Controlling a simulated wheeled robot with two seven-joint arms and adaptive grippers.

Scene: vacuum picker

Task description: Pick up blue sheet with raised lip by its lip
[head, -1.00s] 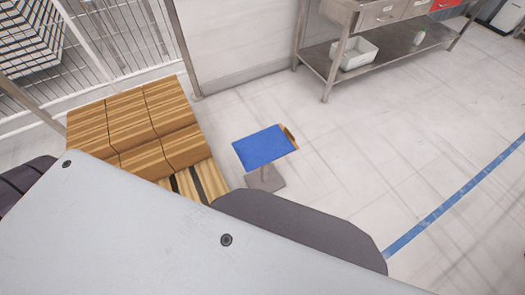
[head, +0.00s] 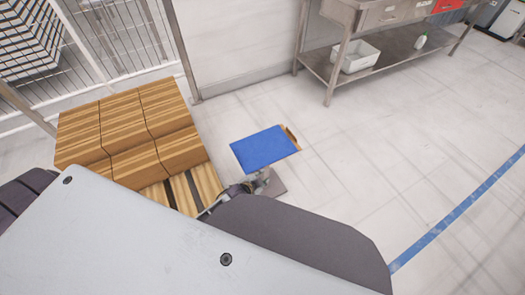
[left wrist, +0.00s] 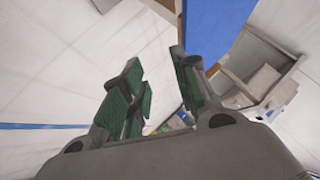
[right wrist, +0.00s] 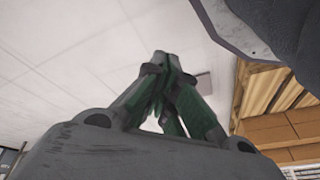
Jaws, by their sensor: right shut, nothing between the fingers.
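The blue sheet (head: 263,148) lies on a small stand in the middle of the head view, with a brown wooden strip (head: 292,137) showing at its right end. I cannot make out the raised lip clearly. My right gripper (right wrist: 165,62) is shut and empty in the right wrist view.
The stand's square base (head: 277,187) is on the floor below the sheet. A metal table (head: 385,62) with a white bin (head: 356,56) is at the back right.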

